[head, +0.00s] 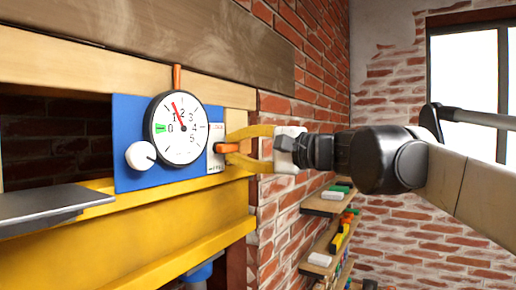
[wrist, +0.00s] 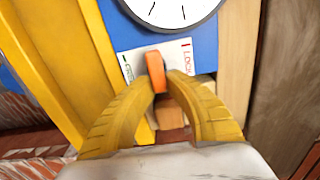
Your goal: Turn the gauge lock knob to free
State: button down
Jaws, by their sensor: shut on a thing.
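The gauge lock knob is an orange lever (head: 228,147) on a small white label plate (head: 215,160) at the right of the blue panel (head: 128,112). It also shows in the wrist view (wrist: 155,70), between LOCK lettering on the right and green lettering on the left. In the head view the lever points right, toward my gripper. My gripper (head: 236,148) has two yellow fingers, which also show in the wrist view (wrist: 162,84). They are shut on the lever from both sides. The round gauge (head: 177,128) has a red needle between 1 and 2.
A white knob (head: 140,155) sits at the panel's lower left. A yellow beam (head: 170,240) runs below the panel, and a grey plate (head: 45,205) juts out at the left. Shelves (head: 325,205) with small coloured items stand at the right by the brick wall.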

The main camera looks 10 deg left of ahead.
jog(key=c, duration=1.4)
grip_release()
jog(key=shift+a, duration=0.1)
jog(key=v, duration=1.2)
